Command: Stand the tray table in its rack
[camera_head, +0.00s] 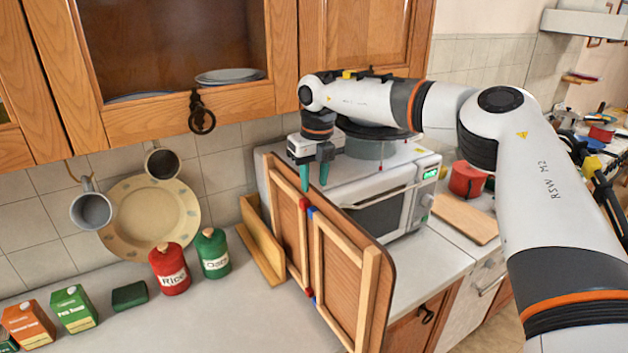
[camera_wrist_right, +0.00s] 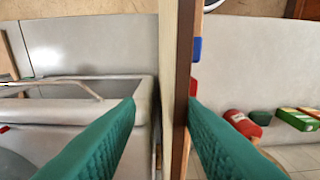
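The folded wooden tray table (camera_head: 338,268) stands upright on the counter in front of the microwave, its legs and red and blue fittings facing the left. In the right wrist view its edge (camera_wrist_right: 181,60) runs between my fingers. My right gripper (camera_head: 314,188) is at its upper edge, fingers apart, one on each side. In the right wrist view (camera_wrist_right: 162,102) a gap shows between the left finger and the board; I cannot tell whether the right finger touches it. A wooden piece (camera_head: 262,243), apparently the rack, sits just left of the tray table. My left gripper is out of view.
The microwave (camera_head: 385,205) stands close behind the tray table. A red canister (camera_head: 170,270), a green canister (camera_head: 212,254), a dark green block (camera_head: 129,295) and cartons (camera_head: 73,309) are to the left. The front counter between them and the tray table is clear.

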